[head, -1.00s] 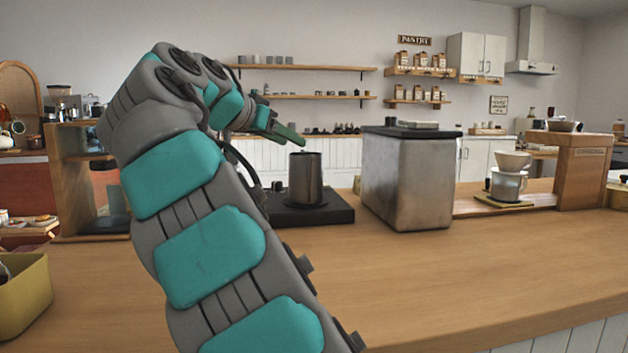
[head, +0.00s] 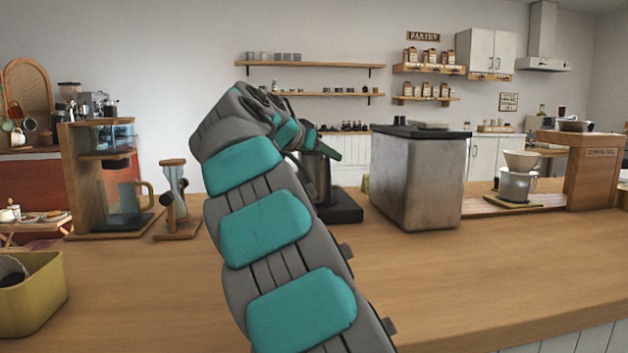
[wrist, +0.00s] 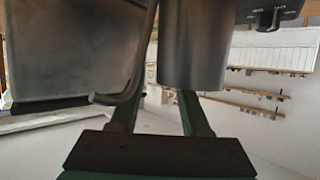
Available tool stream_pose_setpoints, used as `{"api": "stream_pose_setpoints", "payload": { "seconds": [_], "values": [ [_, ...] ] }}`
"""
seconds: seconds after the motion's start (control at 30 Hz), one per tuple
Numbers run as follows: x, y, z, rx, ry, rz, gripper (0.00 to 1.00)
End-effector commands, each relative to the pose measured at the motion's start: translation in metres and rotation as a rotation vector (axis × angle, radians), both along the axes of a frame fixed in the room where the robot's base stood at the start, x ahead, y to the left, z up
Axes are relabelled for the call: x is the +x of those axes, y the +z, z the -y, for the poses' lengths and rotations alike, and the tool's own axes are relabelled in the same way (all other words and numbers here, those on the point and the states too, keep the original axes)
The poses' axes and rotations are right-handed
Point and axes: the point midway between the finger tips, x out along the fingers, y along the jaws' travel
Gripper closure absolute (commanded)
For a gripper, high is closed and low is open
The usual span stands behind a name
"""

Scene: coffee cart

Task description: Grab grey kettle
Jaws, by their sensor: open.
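The grey kettle (head: 318,182) stands upright on a flat black base (head: 345,209) on the wooden counter. My arm hides much of it in the head view. In the wrist view, its dark grey body (wrist: 196,45) fills the upper middle, and a curved grey bar (wrist: 131,78), its handle or spout, hangs to the left. My gripper (head: 322,147) is near the top of the kettle in the head view. In the wrist view my gripper (wrist: 160,98) is open, its two green fingers pointing at the kettle. I cannot tell whether they touch it.
A large metal box with a dark lid (head: 418,180) stands close right of the kettle. A wooden coffee stand (head: 88,180) and a small hourglass-shaped item (head: 175,198) are at left. A yellow bin (head: 33,298) is at front left. The front counter is clear.

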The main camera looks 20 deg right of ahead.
Motion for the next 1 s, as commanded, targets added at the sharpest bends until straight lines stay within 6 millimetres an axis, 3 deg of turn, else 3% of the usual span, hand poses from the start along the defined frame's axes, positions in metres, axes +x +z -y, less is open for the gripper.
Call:
{"api": "stream_pose_setpoints", "payload": {
  "seconds": [0.17,0.57,1.0],
  "values": [
    [0.0001,0.0,-0.0003,-0.001,0.0,0.0,0.54],
    [0.0001,-0.0006,-0.0002,-0.001,-0.001,-0.001,0.99],
    [0.0001,-0.0014,-0.0001,0.001,-0.001,-0.002,1.0]
  ]
}}
